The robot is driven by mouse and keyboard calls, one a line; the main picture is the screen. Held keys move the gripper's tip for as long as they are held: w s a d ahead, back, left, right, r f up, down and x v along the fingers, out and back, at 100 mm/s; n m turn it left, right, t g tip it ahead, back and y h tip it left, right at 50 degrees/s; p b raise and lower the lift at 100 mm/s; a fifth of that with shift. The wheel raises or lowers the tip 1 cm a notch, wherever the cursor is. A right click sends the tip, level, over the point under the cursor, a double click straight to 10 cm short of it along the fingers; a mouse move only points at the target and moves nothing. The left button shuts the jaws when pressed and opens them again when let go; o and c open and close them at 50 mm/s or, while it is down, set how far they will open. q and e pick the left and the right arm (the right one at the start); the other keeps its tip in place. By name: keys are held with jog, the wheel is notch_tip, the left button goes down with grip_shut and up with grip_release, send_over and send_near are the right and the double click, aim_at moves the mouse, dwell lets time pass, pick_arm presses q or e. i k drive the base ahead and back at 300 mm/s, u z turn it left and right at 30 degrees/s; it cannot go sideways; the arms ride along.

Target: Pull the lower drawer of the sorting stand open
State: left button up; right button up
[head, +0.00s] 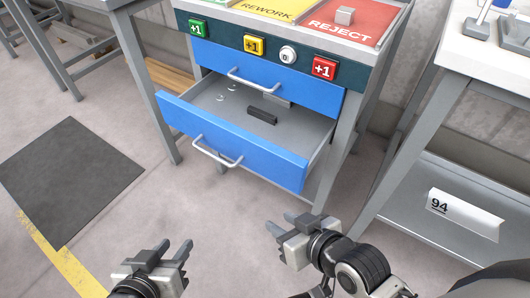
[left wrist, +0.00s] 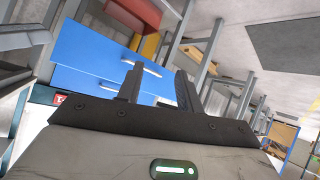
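The lower drawer (head: 232,142) of the sorting stand is pulled well out, its inside showing. Its blue front carries a pale bar handle (head: 217,155), which no gripper touches. A dark block (head: 262,116) and a few small pale pieces lie inside. The upper drawer (head: 285,82) is shut. My left gripper (head: 174,246) is open and empty, in front of the stand and apart from the drawer. Its spread fingers also show in the left wrist view (left wrist: 158,78), with blue drawer fronts beyond. My right gripper (head: 282,223) looks open and empty, below the drawer's right end in the picture.
The stand's top has a yellow rework tray (head: 266,9) and a red reject tray (head: 360,22) with a grey block in it. Coloured buttons line its front edge. A table stands at right above a grey shelf with a "94" sign (head: 465,213). A dark mat (head: 70,180) lies left.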

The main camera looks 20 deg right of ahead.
aim_at(285, 153)
jog(key=z, duration=0.7)
jog(key=k, duration=0.8)
jog(key=u, duration=1.45)
jog(key=i, duration=0.5)
jog(key=z, duration=0.1)
